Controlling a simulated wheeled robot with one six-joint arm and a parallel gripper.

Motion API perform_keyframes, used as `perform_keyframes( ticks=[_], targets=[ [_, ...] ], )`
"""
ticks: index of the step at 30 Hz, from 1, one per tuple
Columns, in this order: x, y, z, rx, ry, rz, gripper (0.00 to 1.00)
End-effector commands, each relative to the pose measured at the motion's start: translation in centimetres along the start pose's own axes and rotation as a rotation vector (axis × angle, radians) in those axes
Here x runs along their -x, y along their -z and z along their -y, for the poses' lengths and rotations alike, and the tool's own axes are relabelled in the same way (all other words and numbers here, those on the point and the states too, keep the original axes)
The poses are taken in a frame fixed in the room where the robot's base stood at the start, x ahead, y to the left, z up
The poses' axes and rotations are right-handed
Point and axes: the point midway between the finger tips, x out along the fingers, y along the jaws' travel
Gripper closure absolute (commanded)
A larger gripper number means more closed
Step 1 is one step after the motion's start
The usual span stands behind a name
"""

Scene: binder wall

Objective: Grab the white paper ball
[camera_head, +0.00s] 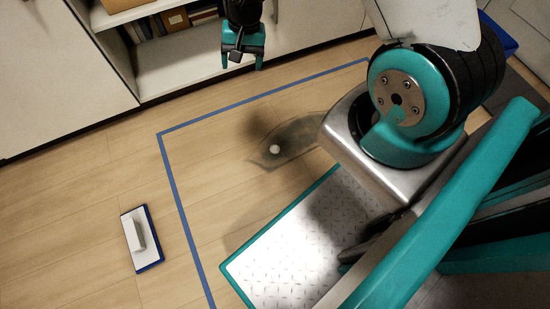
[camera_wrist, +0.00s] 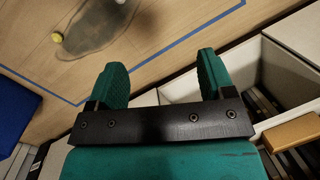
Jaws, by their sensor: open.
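The white paper ball (camera_head: 274,149) lies on a dark grey stain (camera_head: 295,141) on the wooden floor, inside the blue tape line. In the wrist view, a small part of a white round thing (camera_wrist: 120,1), probably this ball, shows at the top edge, mostly cut off. My gripper (camera_head: 242,64) is open and empty, in front of the shelf and beyond the ball in the head view. Its two teal fingers are spread apart in the wrist view (camera_wrist: 160,64), with nothing between them.
A yellow-green ball (camera_wrist: 57,37) lies on the stain. Blue tape (camera_head: 174,193) marks the floor. A white block with a blue edge (camera_head: 140,238) lies at left. An open shelf (camera_head: 190,70) with binders stands behind. A blue object (camera_wrist: 14,115) is at the wrist view's left.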

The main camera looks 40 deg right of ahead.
Motion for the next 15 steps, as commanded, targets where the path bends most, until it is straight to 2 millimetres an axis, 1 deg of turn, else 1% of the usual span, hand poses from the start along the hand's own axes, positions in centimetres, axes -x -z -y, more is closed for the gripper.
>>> perform_keyframes(
  ticks=[1,2,3,5,6,9,10,12,15],
  targets=[
    [-6.9,1.4,-2.5,-0.073,-0.019,0.006,0.25],
    [-9.3,2.0,-3.6,-0.111,-0.028,0.004,0.25],
    [-12.4,2.7,-5.0,-0.162,-0.040,0.001,0.25],
    [-16.6,3.5,-7.2,-0.231,-0.057,-0.004,0.25],
    [-19.1,3.8,-8.4,-0.272,-0.067,-0.007,0.25],
    [-24.1,4.3,-11.1,-0.356,-0.088,-0.014,0.25],
    [-25.2,4.4,-11.8,-0.375,-0.093,-0.016,0.25],
    [-27.2,4.5,-12.9,-0.409,-0.101,-0.019,0.25],
    [-28.8,4.5,-13.8,-0.437,-0.108,-0.023,0.25]
  ],
)
